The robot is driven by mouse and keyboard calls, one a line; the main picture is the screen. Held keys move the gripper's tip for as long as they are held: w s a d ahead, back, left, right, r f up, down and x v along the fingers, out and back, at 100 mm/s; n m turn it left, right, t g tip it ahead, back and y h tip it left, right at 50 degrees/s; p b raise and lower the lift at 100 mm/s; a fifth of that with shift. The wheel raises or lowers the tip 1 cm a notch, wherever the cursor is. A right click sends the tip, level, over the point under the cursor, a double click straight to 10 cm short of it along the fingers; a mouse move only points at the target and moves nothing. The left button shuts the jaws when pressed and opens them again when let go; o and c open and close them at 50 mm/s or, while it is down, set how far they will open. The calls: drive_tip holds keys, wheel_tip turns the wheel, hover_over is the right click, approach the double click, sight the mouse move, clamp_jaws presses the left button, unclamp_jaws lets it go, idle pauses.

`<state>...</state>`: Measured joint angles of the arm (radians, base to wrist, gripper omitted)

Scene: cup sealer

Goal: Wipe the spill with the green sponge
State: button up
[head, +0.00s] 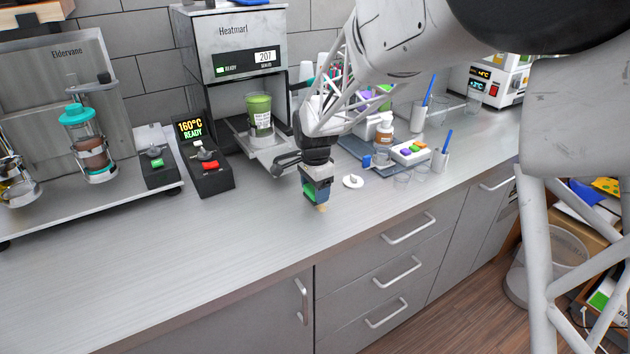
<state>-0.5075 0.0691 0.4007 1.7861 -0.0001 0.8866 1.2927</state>
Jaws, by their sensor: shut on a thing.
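My gripper (317,187) is low over the front middle of the steel counter (200,250). It is shut on the green sponge (309,193), of which only a small green patch shows beside the dark fingers. A small tan bit (322,208) shows just below the fingertips; I cannot tell what it is. Whether the sponge touches the counter is unclear. I cannot make out a spill; part of the counter behind my gripper and arm is hidden.
A small white round dish (353,181) lies just right of my gripper. Behind stand the cup sealer (240,50) with a green cup (260,115) and a control box (205,168). The front left counter is clear.

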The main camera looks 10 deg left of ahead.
sight(326, 212)
drive_tip(key=shift+f, duration=0.45)
drive_tip(key=shift+s+d+f, duration=0.55)
drive_tip(key=shift+f, duration=0.1)
drive_tip(key=shift+c, duration=0.2)
drive_tip(key=shift+s+d, duration=0.75)
drive_tip(key=shift+c, duration=0.4)
drive_tip(key=shift+s+d+f, duration=0.2)
drive_tip(key=shift+w+a+r, duration=0.2)
drive_tip(key=shift+w+a, duration=0.25)
drive_tip(key=shift+w+a+f, duration=0.2)
drive_tip(key=shift+w+a+r, duration=0.15)
drive_tip(key=shift+c, duration=0.4)
drive_tip(key=shift+w+a, duration=0.7)
drive_tip(key=shift+a, duration=0.05)
drive_tip(key=shift+w+d, duration=0.2)
drive_tip(key=shift+d, duration=0.3)
drive_tip(key=shift+s+d, duration=0.25)
drive_tip(key=shift+s, duration=0.05)
drive_tip(key=shift+c, duration=0.5)
drive_tip(key=shift+s+d, duration=1.05)
drive_tip(key=shift+w+a, duration=1.45)
drive_tip(key=shift+r, duration=4.1)
